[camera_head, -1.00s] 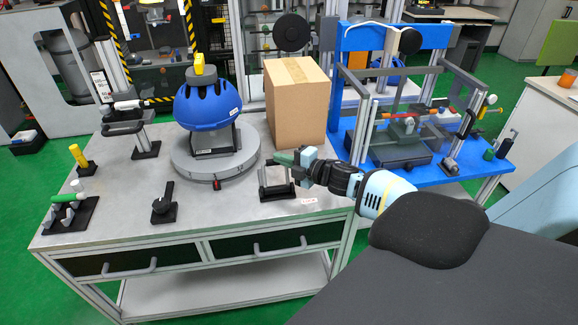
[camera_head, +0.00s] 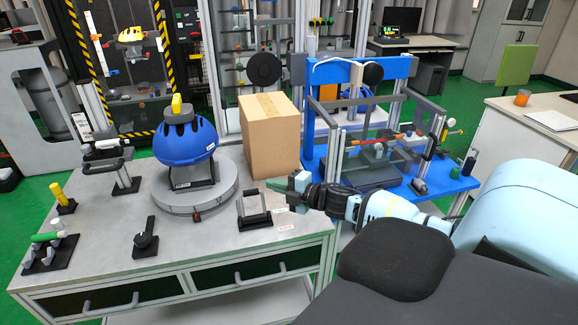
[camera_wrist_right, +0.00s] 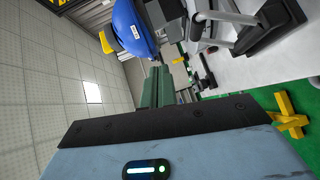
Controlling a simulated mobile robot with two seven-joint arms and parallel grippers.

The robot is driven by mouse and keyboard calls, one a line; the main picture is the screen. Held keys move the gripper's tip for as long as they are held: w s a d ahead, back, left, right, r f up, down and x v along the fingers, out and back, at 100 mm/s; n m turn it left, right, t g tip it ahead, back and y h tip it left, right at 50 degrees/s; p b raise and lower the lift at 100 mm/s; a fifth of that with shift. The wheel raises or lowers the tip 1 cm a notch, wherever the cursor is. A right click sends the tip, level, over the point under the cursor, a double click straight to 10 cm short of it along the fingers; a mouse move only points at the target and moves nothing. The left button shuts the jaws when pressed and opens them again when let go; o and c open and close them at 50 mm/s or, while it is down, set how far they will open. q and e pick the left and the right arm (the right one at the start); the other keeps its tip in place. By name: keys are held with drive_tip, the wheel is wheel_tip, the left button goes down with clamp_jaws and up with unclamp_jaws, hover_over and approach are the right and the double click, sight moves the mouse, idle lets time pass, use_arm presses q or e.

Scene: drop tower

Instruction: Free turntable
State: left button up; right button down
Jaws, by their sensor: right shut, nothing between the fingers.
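The round grey turntable (camera_head: 197,199) sits on the metal table, with a blue helmet (camera_head: 186,146) on a black stand on top of it. A small black and red part (camera_head: 197,216) shows at the turntable's front edge. My right gripper (camera_head: 280,186) has green fingers, shut and empty, pointing left above the table's right part, to the right of the turntable and apart from it. In the right wrist view its fingers (camera_wrist_right: 158,87) are together, and the helmet (camera_wrist_right: 133,25) shows beyond them. My left gripper is not in view.
A cardboard box (camera_head: 270,135) stands behind my right gripper. A black lever fixture (camera_head: 145,238) stands at the table's front. A blue drop-tower rig (camera_head: 430,183) is at right.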

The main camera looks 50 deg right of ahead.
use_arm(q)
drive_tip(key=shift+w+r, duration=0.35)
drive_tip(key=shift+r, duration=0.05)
use_arm(e)
drive_tip(key=shift+s+d+r, duration=0.3)
drive_tip(key=shift+s+r, duration=0.3)
drive_tip(key=shift+s, duration=0.3)
drive_tip(key=shift+s+d+r, duration=0.25)
drive_tip(key=shift+s+r, duration=0.3)
drive_tip(key=shift+s, duration=0.35)
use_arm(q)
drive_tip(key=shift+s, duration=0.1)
use_arm(e)
drive_tip(key=s+a+f+m+g+h+p, duration=0.1)
drive_tip(key=s+a+f+m+g+h, duration=0.15)
drive_tip(key=s+a+f+m, duration=1.05)
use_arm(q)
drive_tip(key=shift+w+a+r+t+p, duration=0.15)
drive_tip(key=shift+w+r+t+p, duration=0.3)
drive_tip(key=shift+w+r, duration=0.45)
use_arm(e)
drive_tip(key=s+a+f+m+g, duration=0.2)
drive_tip(key=s+a+f, duration=0.3)
drive_tip(key=s, duration=0.5)
drive_tip(key=s+a+f+m+g, duration=0.2)
drive_tip(key=s+a+f, duration=0.4)
drive_tip(key=s+a, duration=0.4)
drive_tip(key=shift+s+g, duration=0.4)
drive_tip(key=shift+g, duration=0.15)
